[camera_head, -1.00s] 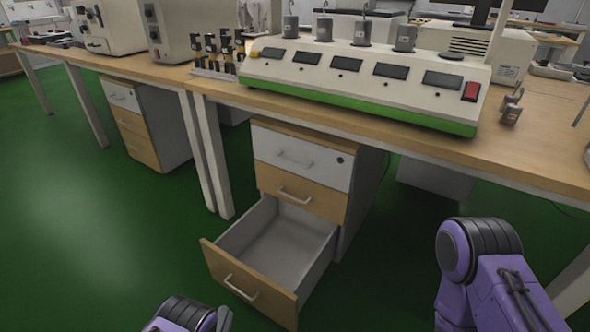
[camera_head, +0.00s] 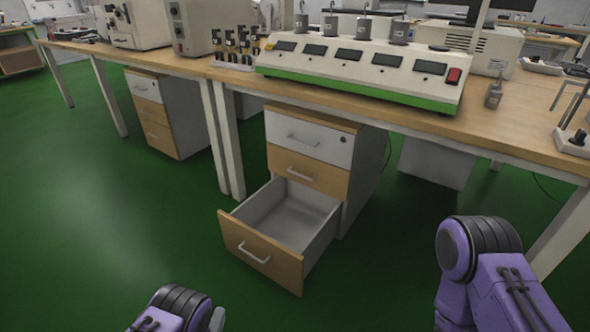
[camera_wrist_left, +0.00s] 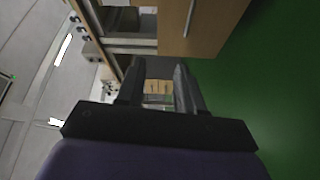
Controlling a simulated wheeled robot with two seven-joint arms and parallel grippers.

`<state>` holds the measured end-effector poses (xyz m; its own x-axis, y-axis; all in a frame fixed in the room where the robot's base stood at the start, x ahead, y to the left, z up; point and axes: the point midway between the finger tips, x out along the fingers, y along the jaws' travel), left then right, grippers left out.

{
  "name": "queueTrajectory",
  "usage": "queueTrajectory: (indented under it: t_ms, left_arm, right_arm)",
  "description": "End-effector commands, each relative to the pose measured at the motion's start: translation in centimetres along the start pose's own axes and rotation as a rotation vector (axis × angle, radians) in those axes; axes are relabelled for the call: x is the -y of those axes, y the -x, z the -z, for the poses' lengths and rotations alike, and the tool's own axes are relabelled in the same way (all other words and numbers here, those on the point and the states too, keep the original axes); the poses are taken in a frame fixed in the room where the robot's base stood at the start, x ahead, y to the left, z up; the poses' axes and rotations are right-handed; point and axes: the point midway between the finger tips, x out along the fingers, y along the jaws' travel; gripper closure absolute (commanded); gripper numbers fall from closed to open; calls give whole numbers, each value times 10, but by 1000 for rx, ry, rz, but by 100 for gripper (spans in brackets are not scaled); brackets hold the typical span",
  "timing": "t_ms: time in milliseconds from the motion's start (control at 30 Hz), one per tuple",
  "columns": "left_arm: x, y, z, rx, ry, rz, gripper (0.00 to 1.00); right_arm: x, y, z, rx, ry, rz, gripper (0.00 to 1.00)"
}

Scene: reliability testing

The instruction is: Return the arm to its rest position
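My left arm (camera_head: 178,308) shows as a purple and black joint at the bottom left of the head view. My left gripper (camera_wrist_left: 160,72) shows in the left wrist view with its two dark fingers apart and nothing visibly held between them. My right arm (camera_head: 485,270) is bent at the lower right of the head view. My right gripper is out of view.
A drawer cabinet (camera_head: 308,136) under the bench has its bottom drawer (camera_head: 262,252) pulled open towards me. The wooden bench (camera_head: 520,130) carries a white-and-green instrument (camera_head: 350,75) with several grey cups. Green floor (camera_head: 90,240) is clear at left.

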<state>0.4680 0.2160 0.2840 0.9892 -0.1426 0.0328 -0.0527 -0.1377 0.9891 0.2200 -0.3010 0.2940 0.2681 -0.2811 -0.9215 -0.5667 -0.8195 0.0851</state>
Motion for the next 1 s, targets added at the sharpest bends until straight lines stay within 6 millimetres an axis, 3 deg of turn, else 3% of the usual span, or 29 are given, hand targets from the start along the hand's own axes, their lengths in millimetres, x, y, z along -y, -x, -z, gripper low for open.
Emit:
queueTrajectory:
  t_ms: [167, 367, 467, 600, 867, 1000]
  left_arm:
    - [8, 14, 18, -25, -200, 159, 64]
    - [20, 56, 47, -23, -486, 467, 64]
    - [23, 89, 58, 15, -614, 660, 64]
    - [19, 148, 65, 128, -752, 950, 64]
    - [-11, 254, 52, 428, -824, 1347, 64]
    - [27, 262, 44, 458, -825, 1363, 64]
  right_arm:
    - [-1, 0, 0, 1, 0, -1, 100]
    - [-1, 0, 0, 1, 0, -1, 100]
    - [-1, 0, -1, 2, 0, -1, 100]
    - [-1, 0, 0, 1, 0, -1, 100]
    - [-1, 0, -1, 2, 0, -1, 100]
    - [3, -35, -18, 12, 5, -1, 100]
